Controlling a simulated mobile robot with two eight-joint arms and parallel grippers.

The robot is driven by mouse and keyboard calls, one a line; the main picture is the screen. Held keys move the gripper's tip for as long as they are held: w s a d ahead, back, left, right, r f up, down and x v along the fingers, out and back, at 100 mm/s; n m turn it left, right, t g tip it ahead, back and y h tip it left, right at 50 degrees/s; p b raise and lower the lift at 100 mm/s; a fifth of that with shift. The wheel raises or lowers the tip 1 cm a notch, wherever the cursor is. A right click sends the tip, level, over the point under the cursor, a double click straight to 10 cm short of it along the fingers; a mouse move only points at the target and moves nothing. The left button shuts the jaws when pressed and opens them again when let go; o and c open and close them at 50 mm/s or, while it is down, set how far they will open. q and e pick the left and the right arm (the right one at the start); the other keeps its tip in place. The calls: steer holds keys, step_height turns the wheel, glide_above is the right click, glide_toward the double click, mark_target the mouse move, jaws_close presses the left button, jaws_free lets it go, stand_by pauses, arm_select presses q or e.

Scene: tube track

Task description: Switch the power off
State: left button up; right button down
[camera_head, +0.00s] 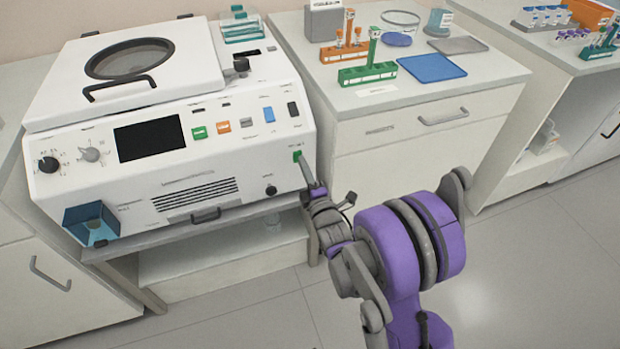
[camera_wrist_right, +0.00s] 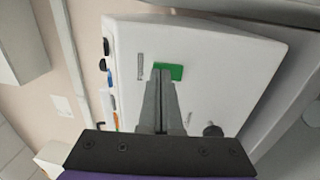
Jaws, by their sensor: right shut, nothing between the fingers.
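The white machine (camera_head: 225,175) stands on the bench at the left in the head view. A small green power switch (camera_head: 297,155) sits at the right end of its front panel. In the right wrist view the green switch (camera_wrist_right: 175,71) lies just at the tips of my right gripper (camera_wrist_right: 161,75). The fingers are shut together with nothing between them. In the head view my right gripper (camera_head: 305,172) reaches up to the panel just below the switch. Whether the tips touch the switch, I cannot tell. My left gripper does not show.
The front panel also carries a green button (camera_head: 199,133), an orange button (camera_head: 223,126), a blue switch (camera_head: 268,115), a dark screen (camera_head: 149,140) and a black knob (camera_head: 270,190). A counter (camera_head: 400,98) with tube racks stands to the right. The floor (camera_head: 530,270) is clear.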

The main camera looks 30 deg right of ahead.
steer(key=shift+w+d+r, duration=0.1)
steer(key=shift+w, duration=0.3)
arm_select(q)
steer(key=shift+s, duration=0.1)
arm_select(e)
steer(key=shift+w+r, duration=0.2)
